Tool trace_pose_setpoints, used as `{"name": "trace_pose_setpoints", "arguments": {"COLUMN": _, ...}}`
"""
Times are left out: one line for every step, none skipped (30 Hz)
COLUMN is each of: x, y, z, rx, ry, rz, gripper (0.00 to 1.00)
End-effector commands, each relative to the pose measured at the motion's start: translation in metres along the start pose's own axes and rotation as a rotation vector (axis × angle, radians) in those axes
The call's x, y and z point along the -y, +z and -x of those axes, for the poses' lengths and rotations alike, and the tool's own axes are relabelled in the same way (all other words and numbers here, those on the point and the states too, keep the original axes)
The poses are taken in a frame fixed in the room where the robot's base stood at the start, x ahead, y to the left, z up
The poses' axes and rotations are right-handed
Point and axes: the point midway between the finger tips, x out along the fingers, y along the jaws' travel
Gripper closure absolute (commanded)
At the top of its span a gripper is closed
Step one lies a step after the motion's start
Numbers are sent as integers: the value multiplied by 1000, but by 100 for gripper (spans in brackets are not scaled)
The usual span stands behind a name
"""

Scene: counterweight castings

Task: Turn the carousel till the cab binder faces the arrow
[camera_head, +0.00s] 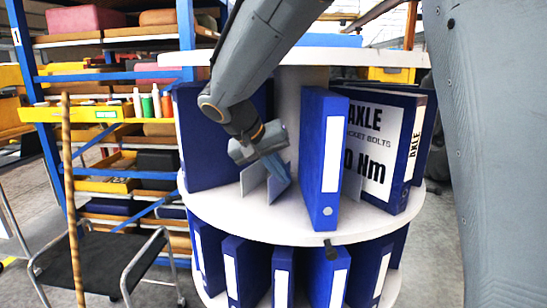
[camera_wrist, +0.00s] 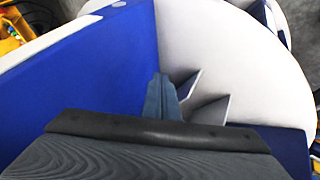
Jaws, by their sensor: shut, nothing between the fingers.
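The carousel (camera_head: 235,212) is a round white stand with blue binders on two tiers. On the upper tier, a blue binder (camera_head: 322,150) with a blank-looking white spine label stands at the front. The axle binder (camera_head: 385,150), marked "AXLE", stands right of it. I cannot read "cab" on any binder. A small dark peg (camera_head: 330,250) shows at the upper tier's front rim; I see no clear arrow. My gripper (camera_head: 282,184) is shut and empty, reaching down among the thin dividers, left of the front binder. Its fingers (camera_wrist: 161,97) show beside a blue binder (camera_wrist: 90,75) in the wrist view.
Thin grey dividers (camera_wrist: 210,110) stand on the white tier close to my fingers. Blue shelving with a yellow tray (camera_head: 70,112) stands at left. A wooden pole (camera_head: 72,200) and a dark cart (camera_head: 95,262) stand in front of it.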

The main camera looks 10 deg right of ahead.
Motion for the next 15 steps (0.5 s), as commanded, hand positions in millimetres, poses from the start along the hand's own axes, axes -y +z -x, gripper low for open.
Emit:
{"name": "trace_pose_setpoints", "arguments": {"x": -2, "y": 1, "z": -9, "rx": 5, "ry": 3, "rz": 0, "gripper": 100}}
{"name": "trace_pose_setpoints", "arguments": {"x": -2, "y": 1, "z": -14, "rx": 5, "ry": 2, "rz": 1, "gripper": 100}}
{"name": "trace_pose_setpoints", "arguments": {"x": -11, "y": 0, "z": -14, "rx": 3, "ry": 1, "rz": -2, "gripper": 100}}
{"name": "trace_pose_setpoints", "arguments": {"x": -15, "y": 0, "z": -16, "rx": 2, "ry": 2, "rz": -3, "gripper": 100}}
{"name": "trace_pose_setpoints", "arguments": {"x": -19, "y": 0, "z": -18, "rx": 2, "ry": 0, "rz": -2, "gripper": 100}}
{"name": "trace_pose_setpoints", "arguments": {"x": -23, "y": 0, "z": -20, "rx": 2, "ry": 0, "rz": -2, "gripper": 100}}
{"name": "trace_pose_setpoints", "arguments": {"x": -26, "y": 0, "z": -22, "rx": 3, "ry": 1, "rz": -2, "gripper": 100}}
{"name": "trace_pose_setpoints", "arguments": {"x": -28, "y": 0, "z": -24, "rx": 3, "ry": 1, "rz": -2, "gripper": 100}}
{"name": "trace_pose_setpoints", "arguments": {"x": -30, "y": 0, "z": -25, "rx": 2, "ry": 0, "rz": -1, "gripper": 100}}
{"name": "trace_pose_setpoints", "arguments": {"x": -32, "y": 0, "z": -26, "rx": 1, "ry": -1, "rz": -1, "gripper": 100}}
{"name": "trace_pose_setpoints", "arguments": {"x": -33, "y": 0, "z": -27, "rx": 1, "ry": -1, "rz": 0, "gripper": 100}}
{"name": "trace_pose_setpoints", "arguments": {"x": -34, "y": 0, "z": -28, "rx": 1, "ry": -1, "rz": 0, "gripper": 100}}
{"name": "trace_pose_setpoints", "arguments": {"x": -35, "y": 0, "z": -29, "rx": 1, "ry": 0, "rz": 0, "gripper": 100}}
{"name": "trace_pose_setpoints", "arguments": {"x": -35, "y": 0, "z": -29, "rx": 1, "ry": -1, "rz": 0, "gripper": 100}}
{"name": "trace_pose_setpoints", "arguments": {"x": -36, "y": 0, "z": -30, "rx": 1, "ry": -1, "rz": 0, "gripper": 100}}
